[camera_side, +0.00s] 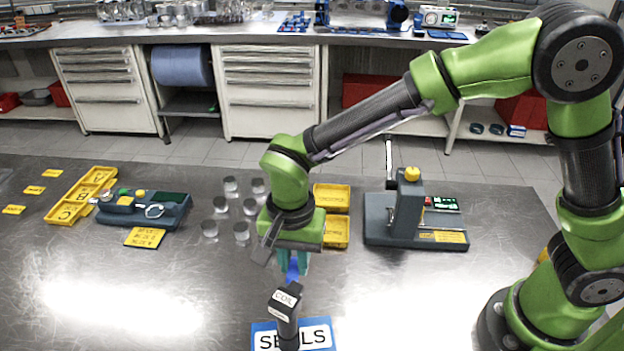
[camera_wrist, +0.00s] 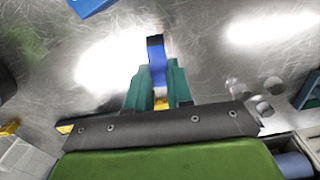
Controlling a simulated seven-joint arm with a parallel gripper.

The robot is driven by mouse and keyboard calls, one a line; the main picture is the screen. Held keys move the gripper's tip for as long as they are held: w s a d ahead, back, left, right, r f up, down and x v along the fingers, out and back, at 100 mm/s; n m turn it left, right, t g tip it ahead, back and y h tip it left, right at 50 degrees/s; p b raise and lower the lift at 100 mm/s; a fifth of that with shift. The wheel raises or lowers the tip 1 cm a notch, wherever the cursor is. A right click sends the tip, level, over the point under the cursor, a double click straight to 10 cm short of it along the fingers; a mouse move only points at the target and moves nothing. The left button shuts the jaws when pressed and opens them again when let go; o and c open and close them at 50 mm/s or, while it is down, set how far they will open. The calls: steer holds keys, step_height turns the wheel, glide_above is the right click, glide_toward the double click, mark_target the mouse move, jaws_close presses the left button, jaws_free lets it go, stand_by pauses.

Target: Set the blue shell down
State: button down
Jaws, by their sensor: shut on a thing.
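My gripper (camera_side: 292,264) has teal fingers and points down over the middle of the steel table. It is shut on the blue shell (camera_side: 294,272), which shows as a small blue piece between the fingertips. In the wrist view the blue shell (camera_wrist: 156,58) sticks out past the fingers of my gripper (camera_wrist: 157,85). I cannot tell whether its lower end touches the table. A blue corner (camera_wrist: 92,5), probably this mat, shows in the wrist view.
The dark post labelled "COIL" (camera_side: 285,308) stands close in front of my gripper. Several small metal cylinders (camera_side: 241,232) stand to the left, yellow bins (camera_side: 336,232) behind. A grey press-like fixture (camera_side: 408,215) stands right, a grey device (camera_side: 145,210) left. The front left is clear.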

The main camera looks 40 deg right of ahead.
steer(key=w+a+r, duration=0.1)
steer(key=w+a, duration=0.1)
steer(key=a, duration=0.7)
steer(key=w+a+r, duration=0.2)
steer(key=a, duration=0.6)
steer(key=shift+n, duration=0.4)
steer(key=f, duration=0.9)
steer(key=shift+s+a+f, duration=0.15)
steer(key=shift+s+f, duration=0.1)
steer(key=shift+f, duration=0.15)
steer(key=c, duration=1)
jaws_free()
